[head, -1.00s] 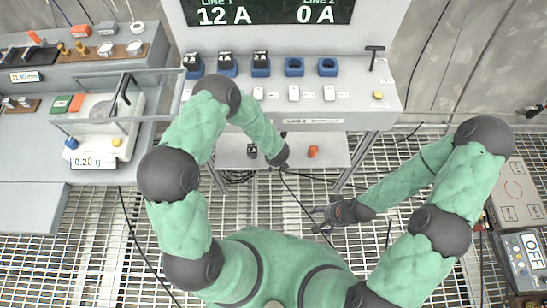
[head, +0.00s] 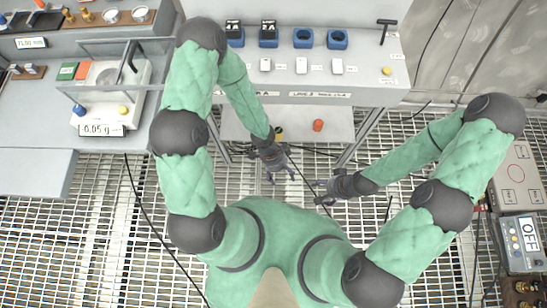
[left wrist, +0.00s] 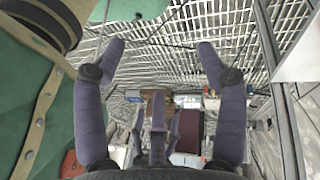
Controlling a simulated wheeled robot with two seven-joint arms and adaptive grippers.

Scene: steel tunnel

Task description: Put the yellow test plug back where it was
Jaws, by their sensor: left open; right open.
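No thing in view is surely the yellow test plug. A small dark piece with a yellow part (head: 279,133) stands on the low shelf (head: 345,128) under the panel, just beyond my left gripper. It is small and partly hidden, so I cannot tell if it is the plug. My left gripper (head: 281,174) is open and empty in front of the shelf, above the floor grating. Its spread fingers show in the left wrist view (left wrist: 160,48) with nothing gripped between them. My right gripper (head: 316,191) is open and empty to the right, nearer my body.
A red piece (head: 318,125) stands on the shelf. Blue sockets (head: 337,40) and white switches line the panel above; two sockets are empty. A weighing scale (head: 100,122) reads -0.05 g at left. A meter box (head: 524,243) reading OFF stands at right. Cables cross the grating.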

